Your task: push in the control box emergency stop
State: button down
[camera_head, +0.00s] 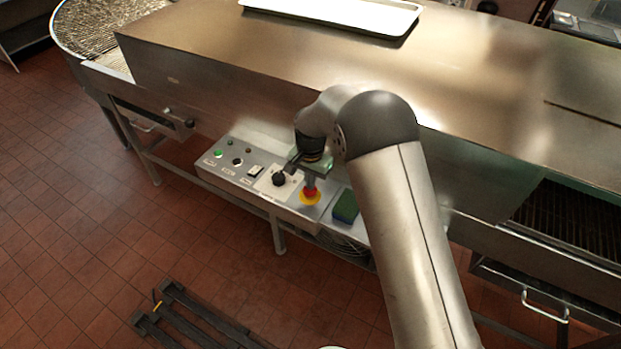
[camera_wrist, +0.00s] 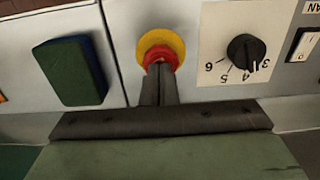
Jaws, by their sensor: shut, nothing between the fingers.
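The control box (camera_head: 232,176) is a grey panel on the front of the steel machine. Its emergency stop (camera_head: 309,195) is a red button on a yellow round base, and it also shows in the wrist view (camera_wrist: 161,56). My gripper (camera_head: 310,187) is shut and empty, pointing down at the button. In the wrist view, the closed fingertips (camera_wrist: 158,70) overlap the lower part of the red button and hide some of it. I cannot tell whether they touch it or how far the button is pressed.
A dark numbered knob (camera_wrist: 246,51) and a rocker switch (camera_wrist: 306,45) sit on one side of the button. A green and blue block (camera_head: 345,207) lies on the other side. A white tray (camera_head: 340,12) rests on top of the machine.

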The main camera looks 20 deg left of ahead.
notch_tip(320, 180, down, 2)
jog(key=shift+f+b, duration=0.15)
jog(key=shift+b, duration=1.05)
jog(key=shift+s+d, duration=0.2)
jog(key=shift+s, duration=0.05)
jog(key=shift+f, duration=0.1)
notch_tip(320, 180, up, 15)
jog(key=shift+w+a+r, duration=0.15)
jog(key=shift+w+r, duration=0.05)
